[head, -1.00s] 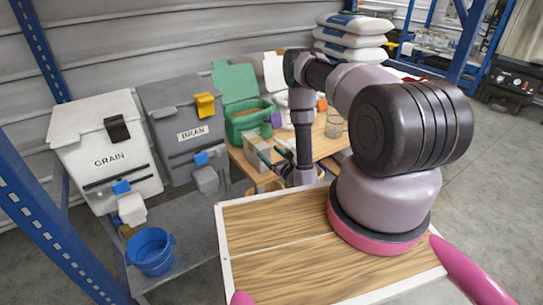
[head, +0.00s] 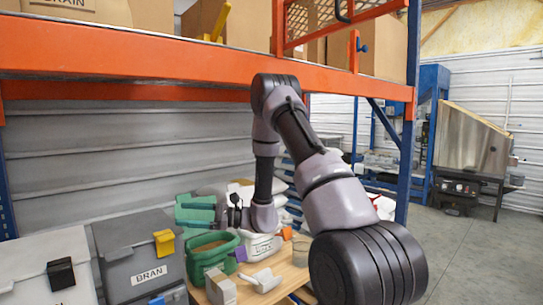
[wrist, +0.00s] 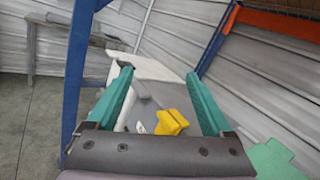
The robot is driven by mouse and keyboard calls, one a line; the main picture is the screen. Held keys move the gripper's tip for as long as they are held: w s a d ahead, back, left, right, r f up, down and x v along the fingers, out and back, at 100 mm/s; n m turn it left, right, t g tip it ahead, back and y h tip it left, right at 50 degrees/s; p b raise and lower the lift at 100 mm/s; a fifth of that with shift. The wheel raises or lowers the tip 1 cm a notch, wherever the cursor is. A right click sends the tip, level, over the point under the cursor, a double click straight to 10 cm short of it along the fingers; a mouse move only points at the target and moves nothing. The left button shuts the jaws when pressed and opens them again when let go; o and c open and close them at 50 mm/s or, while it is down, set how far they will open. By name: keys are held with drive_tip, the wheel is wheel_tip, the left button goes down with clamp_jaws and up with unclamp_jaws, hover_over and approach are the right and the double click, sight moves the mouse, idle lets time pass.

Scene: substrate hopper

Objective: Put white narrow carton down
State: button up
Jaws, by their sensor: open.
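The white narrow carton (head: 221,288) appears to be the pale, upright box on the wooden table (head: 290,272), low in the head view. It stands in front of the green tub (head: 210,255). My gripper (head: 234,216) is raised above the table, behind and above the carton and clear of it; its fingers are small and partly hidden there. In the wrist view my gripper (wrist: 163,85) shows two teal fingers spread wide with nothing held between them. The carton is not visible in the wrist view.
A white scoop-like piece (head: 263,280) lies just right of the carton. The grey BRAN bin (head: 135,262) and a white bin (head: 40,275) stand to the left. A white tub (head: 262,246) stands behind the scoop.

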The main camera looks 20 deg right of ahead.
drive_tip(key=s+d+r+n+g+h, duration=0.2)
drive_tip(key=s+r+n+g+h, duration=0.5)
drive_tip(key=s+r+n, duration=0.75)
drive_tip(key=s+d+r+t+h, duration=0.3)
drive_tip(key=s+d+t+h, duration=0.1)
drive_tip(key=d, duration=0.3)
drive_tip(key=s+d+r+m+t+h, duration=0.1)
drive_tip(key=s+d+r+t+h, duration=0.3)
drive_tip(key=s+d, duration=0.3)
drive_tip(key=shift+s+t+h, duration=0.25)
drive_tip(key=shift+t+h, duration=0.35)
drive_tip(key=shift+h, duration=0.3)
drive_tip(key=shift+d+r, duration=0.1)
